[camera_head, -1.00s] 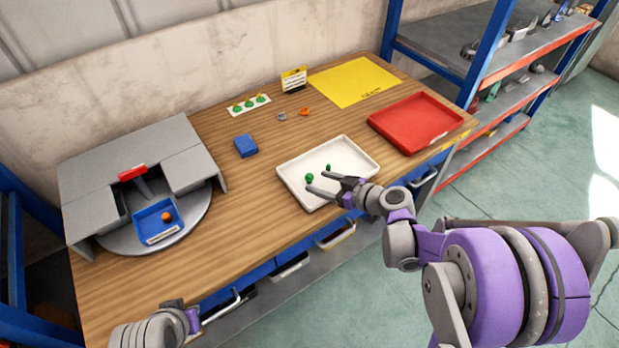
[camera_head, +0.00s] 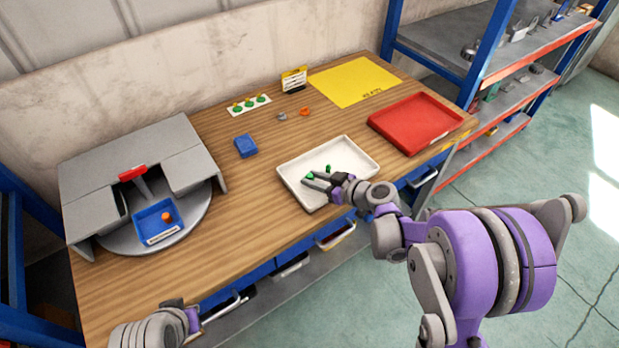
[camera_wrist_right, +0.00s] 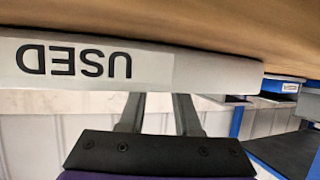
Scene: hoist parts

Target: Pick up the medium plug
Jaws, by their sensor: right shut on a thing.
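The white tray (camera_head: 352,149) lies near the table's front edge, with two small green plugs in it. My right gripper (camera_head: 312,180) reaches over its front wall and is shut on the left green plug (camera_head: 308,175), whose green top shows at the fingertips. The other green plug (camera_head: 328,168) lies just beyond and to the right, apart from the fingers. I cannot tell plug sizes for certain. In the right wrist view the tray wall with its inverted USED label (camera_wrist_right: 75,62) hides my fingertips and the plug. My left gripper (camera_head: 172,303) is at the bottom left, its jaws unclear.
A red tray (camera_head: 450,120) and yellow mat (camera_head: 355,82) are to the right. A blue block (camera_head: 246,146), grey part (camera_head: 282,116), orange ring (camera_head: 305,111) and white plug holder (camera_head: 249,104) stand behind. At left, a blue bin (camera_head: 157,236) holds an orange piece. The middle-left tabletop is clear.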

